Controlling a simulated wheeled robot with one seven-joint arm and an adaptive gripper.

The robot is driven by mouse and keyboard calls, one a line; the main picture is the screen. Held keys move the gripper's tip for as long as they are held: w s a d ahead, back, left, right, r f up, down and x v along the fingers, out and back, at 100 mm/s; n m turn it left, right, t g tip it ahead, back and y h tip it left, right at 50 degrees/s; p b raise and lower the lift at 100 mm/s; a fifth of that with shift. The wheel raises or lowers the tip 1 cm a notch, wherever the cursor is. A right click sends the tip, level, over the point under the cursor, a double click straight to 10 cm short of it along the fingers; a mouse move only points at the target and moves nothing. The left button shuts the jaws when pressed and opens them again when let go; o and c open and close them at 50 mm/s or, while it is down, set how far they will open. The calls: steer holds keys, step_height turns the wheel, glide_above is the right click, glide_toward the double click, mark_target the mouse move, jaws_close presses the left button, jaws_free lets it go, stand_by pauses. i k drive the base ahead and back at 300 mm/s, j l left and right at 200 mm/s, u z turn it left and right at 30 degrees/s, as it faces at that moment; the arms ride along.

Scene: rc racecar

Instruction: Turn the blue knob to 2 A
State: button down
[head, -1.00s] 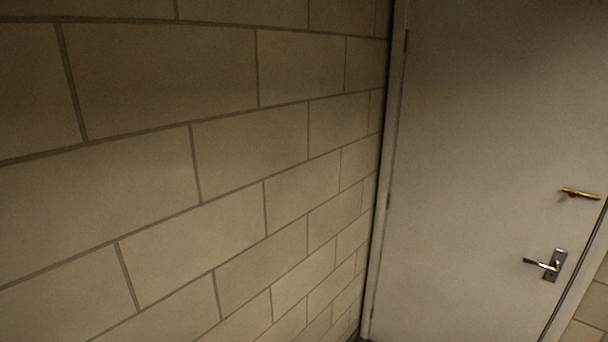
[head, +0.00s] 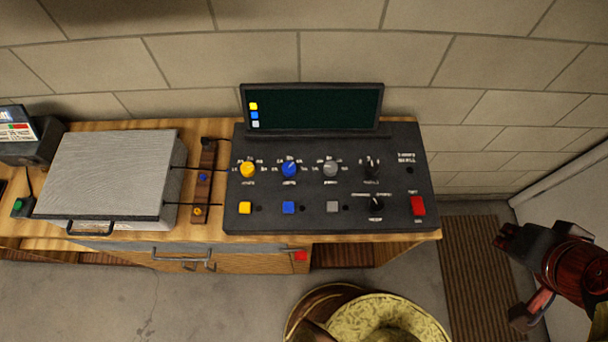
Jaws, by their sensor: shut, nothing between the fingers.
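The blue knob (head: 289,169) is on the black control panel (head: 400,222), between a yellow knob (head: 247,170) and a grey knob (head: 330,169). Small white scale marks ring it, too small to read. Its pale pointer line seems to point roughly upward; the exact setting cannot be told. A blue square button (head: 288,208) sits below it. My gripper (head: 506,238), dark at the end of my red and black arm, is at the right edge of the head view. It is shut and empty, well to the right of the panel and apart from it.
A dark screen (head: 325,107) stands behind the panel. A silver box (head: 105,180) sits left on the wooden bench (head: 225,130). Open floor and a brown mat (head: 483,275) lie to the right.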

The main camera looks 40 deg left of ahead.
mark_target(289, 168)
steer(key=u, duration=1.5)
